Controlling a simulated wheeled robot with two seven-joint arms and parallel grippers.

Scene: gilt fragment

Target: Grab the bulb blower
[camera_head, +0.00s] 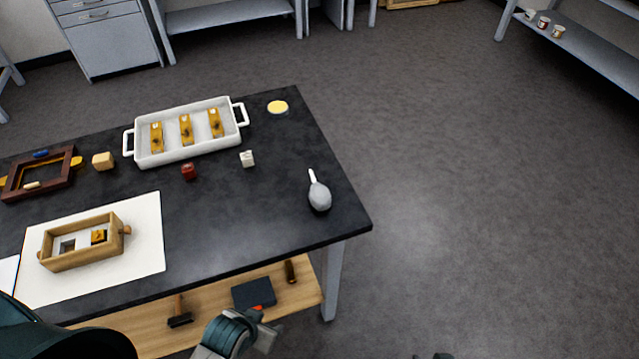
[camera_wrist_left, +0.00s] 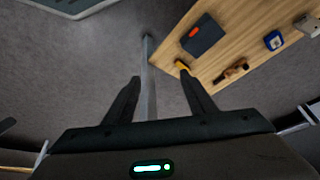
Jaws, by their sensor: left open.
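The bulb blower (camera_head: 319,195), a grey bulb with a white nozzle, lies on the dark table (camera_head: 260,215) near its right corner. The nozzle points toward the back. My left gripper (camera_head: 264,333) is low at the bottom of the head view, in front of the table edge and apart from the blower. In the left wrist view the left gripper (camera_wrist_left: 160,88) is open, with nothing between its fingers. The blower is not seen there. A small dark piece at the bottom edge of the head view may be my right gripper; its fingers cannot be made out.
A white tray (camera_head: 170,155) with gilt pieces, a yellow disc (camera_head: 278,107), a white cube (camera_head: 247,158) and a red block (camera_head: 188,172) are on the table. A wooden box (camera_head: 80,258) stands on a white sheet (camera_head: 148,230). A lower shelf (camera_head: 212,303) holds tools. Floor at right is clear.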

